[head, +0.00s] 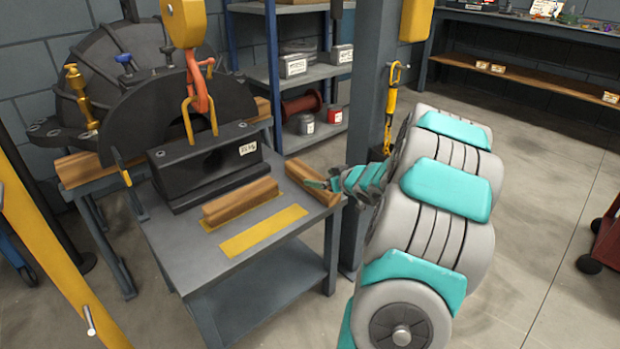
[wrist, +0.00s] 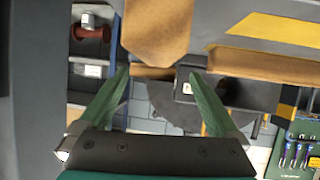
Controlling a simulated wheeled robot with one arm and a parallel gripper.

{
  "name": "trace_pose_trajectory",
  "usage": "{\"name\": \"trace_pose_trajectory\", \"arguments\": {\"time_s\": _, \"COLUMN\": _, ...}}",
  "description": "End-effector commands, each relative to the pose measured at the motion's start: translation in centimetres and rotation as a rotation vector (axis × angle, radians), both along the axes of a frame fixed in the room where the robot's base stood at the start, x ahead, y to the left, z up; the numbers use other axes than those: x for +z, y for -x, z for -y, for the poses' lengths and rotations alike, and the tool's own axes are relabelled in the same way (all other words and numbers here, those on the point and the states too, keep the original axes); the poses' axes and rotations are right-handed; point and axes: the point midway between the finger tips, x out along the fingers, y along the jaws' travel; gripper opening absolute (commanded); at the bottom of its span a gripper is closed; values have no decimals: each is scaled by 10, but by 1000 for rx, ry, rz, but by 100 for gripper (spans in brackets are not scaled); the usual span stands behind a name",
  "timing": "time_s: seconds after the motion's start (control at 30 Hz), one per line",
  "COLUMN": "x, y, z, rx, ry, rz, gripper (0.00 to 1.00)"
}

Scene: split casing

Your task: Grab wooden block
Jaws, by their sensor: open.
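A wooden block (head: 311,184) lies at the right edge of the grey work table (head: 185,240), its near end by the table edge. My gripper (head: 325,184) is at that block's right side in the head view, partly hidden by my own arm. In the wrist view, my gripper (wrist: 160,74) has its two green fingers spread, with nothing between them. The block's end (wrist: 158,30) shows above the fingertips there; I cannot tell whether they touch. A second wooden block (head: 240,202) lies on a yellow strip mid-table; it also shows in the wrist view (wrist: 265,65).
A black casing piece (head: 190,172) sits at the table's back under an orange hook (head: 197,85). A bare yellow strip (head: 263,230) marks the table front. A grey post (head: 372,90) stands close behind my gripper. Shelves (head: 300,75) stand behind.

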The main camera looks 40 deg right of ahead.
Motion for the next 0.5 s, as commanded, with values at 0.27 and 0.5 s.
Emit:
{"name": "trace_pose_trajectory", "arguments": {"time_s": 0.27, "x": -3, "y": 1, "z": 5, "rx": 42, "ry": -43, "rz": 51, "gripper": 98}}
{"name": "trace_pose_trajectory", "arguments": {"time_s": 0.5, "x": -12, "y": -20, "z": 4, "rx": 44, "ry": -43, "rz": 51, "gripper": 98}}
